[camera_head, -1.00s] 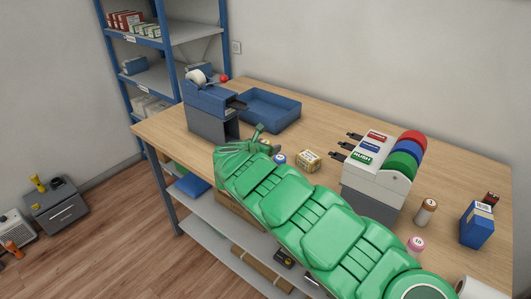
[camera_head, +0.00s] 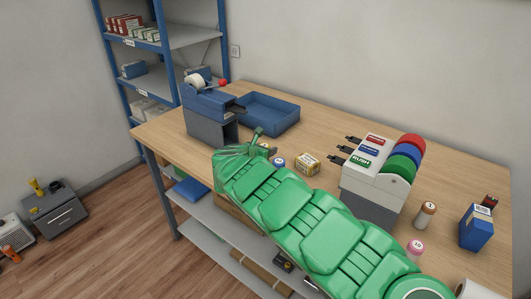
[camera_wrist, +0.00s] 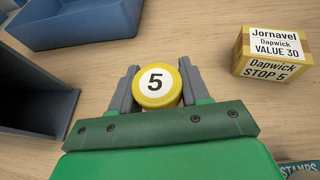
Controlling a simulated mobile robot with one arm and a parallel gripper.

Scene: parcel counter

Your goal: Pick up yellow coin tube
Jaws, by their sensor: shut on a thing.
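The yellow coin tube (camera_wrist: 156,86) stands upright in the wrist view, its white top marked 5. My gripper (camera_wrist: 157,88) has one finger on each side of it and is shut on it. The tube's lower part is hidden behind the gripper's green body. In the head view my gripper (camera_head: 259,139) is low over the counter at the end of my green arm, which hides most of the tube there.
A yellow parcel box (camera_wrist: 271,51) is to the right, and a blue-topped tube (camera_head: 278,162) stands near the gripper. A blue tray (camera_head: 270,112) and a tape dispenser (camera_head: 210,115) are behind. A label dispenser (camera_head: 372,185) stands to the right on the counter.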

